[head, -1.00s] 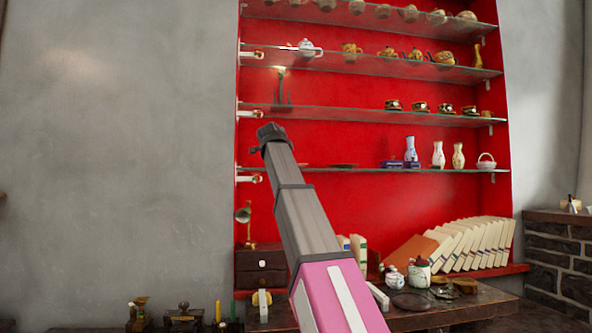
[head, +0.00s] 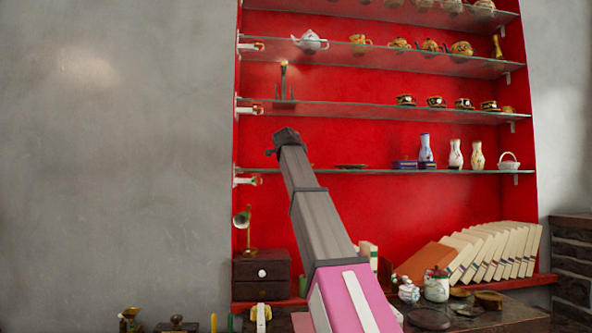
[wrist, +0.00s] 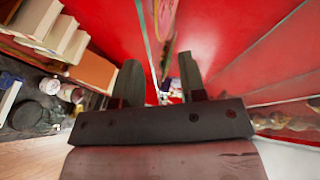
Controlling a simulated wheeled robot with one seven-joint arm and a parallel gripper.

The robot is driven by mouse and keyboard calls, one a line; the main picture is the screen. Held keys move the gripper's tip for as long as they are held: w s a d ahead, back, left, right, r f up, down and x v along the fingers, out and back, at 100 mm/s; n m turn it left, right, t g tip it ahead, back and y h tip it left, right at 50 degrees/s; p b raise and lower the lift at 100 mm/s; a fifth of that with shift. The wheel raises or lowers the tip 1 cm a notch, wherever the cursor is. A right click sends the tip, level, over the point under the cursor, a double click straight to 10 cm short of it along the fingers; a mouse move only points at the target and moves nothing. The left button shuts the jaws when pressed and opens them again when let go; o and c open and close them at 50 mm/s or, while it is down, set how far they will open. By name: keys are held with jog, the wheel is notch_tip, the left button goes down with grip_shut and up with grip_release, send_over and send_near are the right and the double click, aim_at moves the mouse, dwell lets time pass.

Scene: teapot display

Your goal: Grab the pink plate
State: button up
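My gripper (head: 288,138) is in front of the left part of the shelves, between the lowest shelf and the one above. In the wrist view my gripper (wrist: 161,78) has its two fingers apart, with nothing held between them. The shelf is seen edge-on beyond them.
Vases (head: 456,154) and a white basket (head: 508,161) stand at the right of the lowest shelf. Cups (head: 436,102) and a white teapot (head: 310,42) stand on higher shelves. Below are leaning books (head: 490,250), jars (head: 437,285) and a dark drawer box (head: 262,274).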

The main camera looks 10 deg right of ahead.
jog(key=x, duration=0.6)
jog(key=shift+d, duration=0.15)
grip_shut()
